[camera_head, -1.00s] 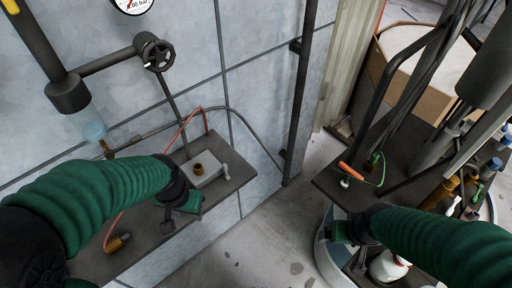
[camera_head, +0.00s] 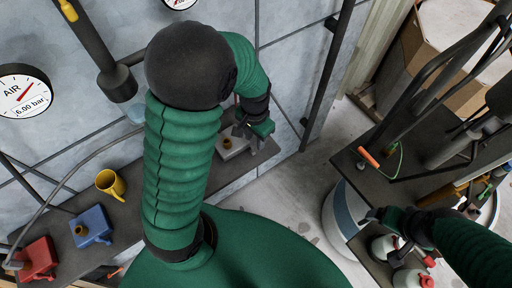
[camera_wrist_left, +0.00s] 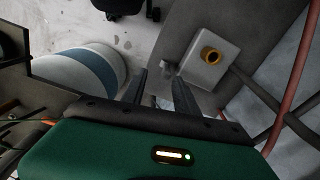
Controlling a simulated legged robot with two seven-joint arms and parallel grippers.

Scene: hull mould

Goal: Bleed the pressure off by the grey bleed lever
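A grey block (camera_head: 234,143) with a brass fitting on top sits near the right end of the dark wall shelf. It also shows in the left wrist view (camera_wrist_left: 205,68), with a small pale lever (camera_wrist_left: 168,70) on its side. My left gripper (camera_head: 242,131) is over the block's end in the head view and partly hides it. In the left wrist view its two dark fingers (camera_wrist_left: 160,88) stand apart, with the lever just past their tips. Whether they touch it cannot be told. My right gripper (camera_head: 370,217) is by the right-hand bench, its fingers too small to read.
A round gauge marked AIR (camera_head: 22,92) reads 6.00 bar. A dark post (camera_head: 328,75) stands right of the shelf. A white-and-blue drum (camera_head: 348,215) is under the bench.

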